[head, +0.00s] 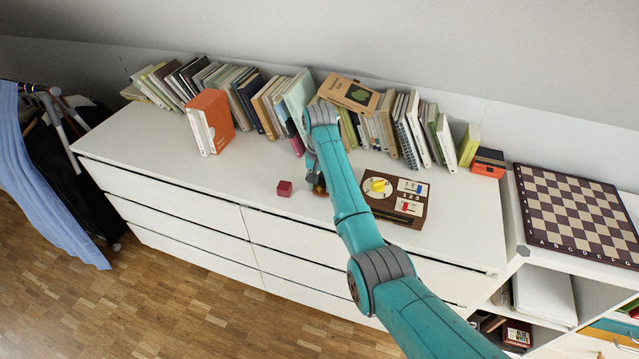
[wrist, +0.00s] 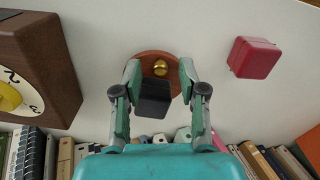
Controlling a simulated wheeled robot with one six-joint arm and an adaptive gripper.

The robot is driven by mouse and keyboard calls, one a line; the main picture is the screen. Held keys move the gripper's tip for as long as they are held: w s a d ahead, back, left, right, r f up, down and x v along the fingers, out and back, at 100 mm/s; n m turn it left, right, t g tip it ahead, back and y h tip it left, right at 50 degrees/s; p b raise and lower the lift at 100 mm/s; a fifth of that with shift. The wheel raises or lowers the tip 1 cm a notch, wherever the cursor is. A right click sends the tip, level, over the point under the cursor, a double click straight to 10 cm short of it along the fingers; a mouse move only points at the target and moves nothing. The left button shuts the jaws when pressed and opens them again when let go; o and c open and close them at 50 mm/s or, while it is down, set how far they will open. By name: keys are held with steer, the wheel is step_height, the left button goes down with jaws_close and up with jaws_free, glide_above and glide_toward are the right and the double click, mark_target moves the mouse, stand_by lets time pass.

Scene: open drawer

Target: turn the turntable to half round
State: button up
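The turntable (wrist: 146,62) shows in the wrist view as a round brown disc with a brass knob (wrist: 160,68) near its middle. A black block (wrist: 153,98) is at the disc's lower edge; I cannot tell whether it is fixed there. My gripper (wrist: 159,74) is open, with one finger on each side of the disc and the block. Whether the fingers touch them I cannot tell. In the head view my arm hides most of the turntable, and only a small brown part (head: 319,189) shows on the white dresser top (head: 235,190).
A red cube (head: 284,188) lies left of my gripper in the head view. A brown box with a yellow dial (head: 395,199) lies to the right. A row of books (head: 265,100) stands along the back. The dresser top's front left is clear.

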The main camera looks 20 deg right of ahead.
mark_target(320, 188)
steer(key=shift+r, duration=3.75)
